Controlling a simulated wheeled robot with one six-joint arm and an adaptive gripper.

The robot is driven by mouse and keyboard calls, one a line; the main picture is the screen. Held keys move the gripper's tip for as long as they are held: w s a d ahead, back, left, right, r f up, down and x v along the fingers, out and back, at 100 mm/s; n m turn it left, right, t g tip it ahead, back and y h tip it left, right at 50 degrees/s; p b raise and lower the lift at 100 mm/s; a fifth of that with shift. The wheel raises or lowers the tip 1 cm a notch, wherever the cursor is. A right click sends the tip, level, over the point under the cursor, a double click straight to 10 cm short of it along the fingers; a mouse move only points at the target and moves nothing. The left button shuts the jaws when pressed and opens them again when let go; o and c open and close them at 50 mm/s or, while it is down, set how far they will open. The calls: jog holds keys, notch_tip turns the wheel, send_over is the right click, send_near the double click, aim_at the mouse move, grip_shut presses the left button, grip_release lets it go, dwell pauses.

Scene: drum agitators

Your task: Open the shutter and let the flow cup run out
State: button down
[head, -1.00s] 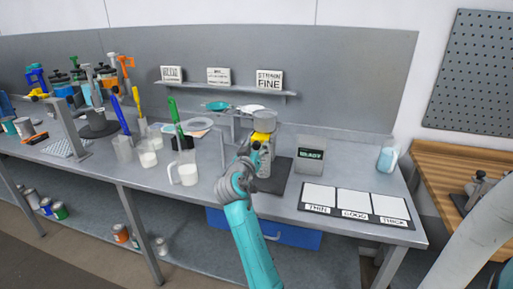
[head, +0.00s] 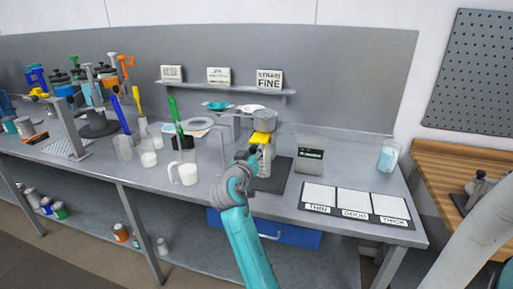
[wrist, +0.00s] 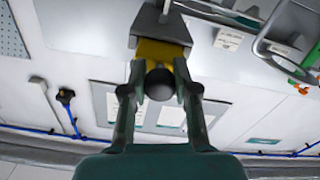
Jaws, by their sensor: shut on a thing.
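The flow cup (head: 265,117) is a grey metal cup held up at the back of the bench, right of centre in the head view. The yellow shutter (head: 263,138) sticks out toward me from below the cup. It also shows in the wrist view (wrist: 163,50), with a dark round knob (wrist: 160,84) at its near end. My gripper (wrist: 160,88) is shut on that knob, one finger on each side. In the head view my gripper (head: 255,155) partly hides a clear container (head: 265,161) below the cup. I cannot tell whether liquid is running.
A box with a lit display (head: 309,155) stands right of the cup. A board with pads marked THIN, GOOD and THICK (head: 354,215) lies at the front right. White-filled beakers (head: 188,174) stand to the left. A shelf with signs (head: 225,92) hangs behind.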

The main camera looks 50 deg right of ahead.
jog(key=shift+v, duration=0.75)
jog(key=c, duration=0.9)
grip_release()
jog(key=shift+a, duration=0.1)
jog(key=shift+o, duration=0.2)
jog(key=shift+a, duration=0.15)
jog(key=v, duration=1.1)
jog(key=shift+s+a, duration=0.2)
jog(key=shift+a, duration=0.15)
